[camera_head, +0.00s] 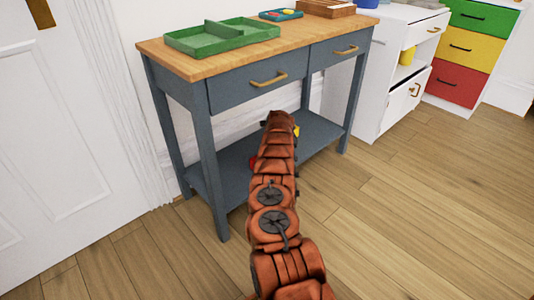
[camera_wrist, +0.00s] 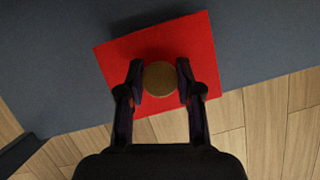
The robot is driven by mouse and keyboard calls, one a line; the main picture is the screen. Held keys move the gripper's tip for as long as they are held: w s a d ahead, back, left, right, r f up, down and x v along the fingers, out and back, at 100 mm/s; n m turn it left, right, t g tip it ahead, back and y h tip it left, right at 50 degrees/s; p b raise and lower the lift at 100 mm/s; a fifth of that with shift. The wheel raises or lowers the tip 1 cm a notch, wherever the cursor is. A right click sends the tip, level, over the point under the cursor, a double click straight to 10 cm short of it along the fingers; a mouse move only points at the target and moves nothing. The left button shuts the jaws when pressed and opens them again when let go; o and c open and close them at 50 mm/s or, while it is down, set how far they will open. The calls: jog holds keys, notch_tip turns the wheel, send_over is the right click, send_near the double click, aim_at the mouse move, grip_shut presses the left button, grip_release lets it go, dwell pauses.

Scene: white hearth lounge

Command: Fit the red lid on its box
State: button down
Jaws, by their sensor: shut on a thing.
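The red lid (camera_wrist: 190,42) is a flat square with a round brass-coloured knob (camera_wrist: 158,79) at its middle, seen in the wrist view. My gripper (camera_wrist: 160,72) has its two fingers on either side of the knob and is shut on it. The lid is over the grey-blue lower shelf of the table, near its front edge; I cannot tell whether it touches the shelf. In the head view only a small red piece (camera_head: 252,162) shows beside my arm, which hides the rest. I cannot make out the lid's box in either view.
The grey-blue table (camera_head: 240,93) has drawers above the open lower shelf (camera_head: 212,170), with legs at its corners. A green divided tray (camera_head: 222,37) stands on its wooden top. A white cabinet (camera_head: 385,85) and coloured drawers (camera_head: 468,50) stand right. The wooden floor (camera_head: 420,210) is clear.

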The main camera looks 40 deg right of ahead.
dwell(0.3)
jog(key=shift+c, duration=1.1)
grip_release()
jog(key=shift+r, duration=0.1)
jog(key=shift+r+p, duration=1.6)
jog(key=shift+r, duration=1.85)
